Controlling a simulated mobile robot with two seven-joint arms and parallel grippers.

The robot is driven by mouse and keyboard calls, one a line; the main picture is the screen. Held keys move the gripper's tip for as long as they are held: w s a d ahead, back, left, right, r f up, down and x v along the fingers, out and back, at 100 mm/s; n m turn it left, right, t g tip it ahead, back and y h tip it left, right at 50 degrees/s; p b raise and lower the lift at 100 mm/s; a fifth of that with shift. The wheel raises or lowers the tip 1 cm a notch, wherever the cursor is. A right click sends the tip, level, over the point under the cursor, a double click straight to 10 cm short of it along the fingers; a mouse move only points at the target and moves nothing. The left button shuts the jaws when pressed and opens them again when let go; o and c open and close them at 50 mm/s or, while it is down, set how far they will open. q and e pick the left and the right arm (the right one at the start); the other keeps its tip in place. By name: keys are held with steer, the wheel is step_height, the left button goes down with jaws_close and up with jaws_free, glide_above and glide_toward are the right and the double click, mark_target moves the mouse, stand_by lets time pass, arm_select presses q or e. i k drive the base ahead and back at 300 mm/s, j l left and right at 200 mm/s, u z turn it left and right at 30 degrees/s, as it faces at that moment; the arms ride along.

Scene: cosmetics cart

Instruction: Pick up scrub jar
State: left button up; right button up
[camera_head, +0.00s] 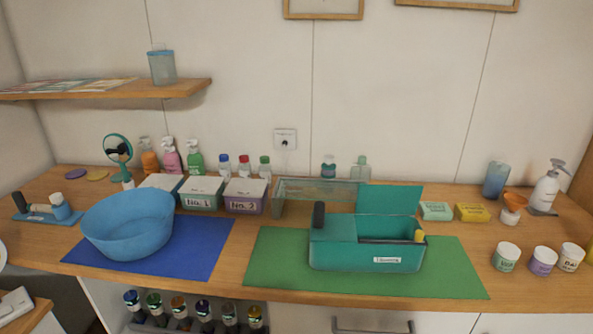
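Several small white-lidded jars stand upright at the right end of the wooden counter. The label print is too small to read surely, so I cannot tell which is the scrub jar. An orange-topped white container (513,208) stands behind them. Neither of my grippers is in view.
A teal open-lidded box (365,257) sits on a green mat (275,275) left of the jars. A blue bowl (128,226) stands on a blue mat (208,257). Soap boxes (472,213), a blue cup (496,180) and a pump bottle (546,188) stand behind the jars.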

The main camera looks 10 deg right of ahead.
mark_target(543, 258)
steer(key=z, duration=1.75)
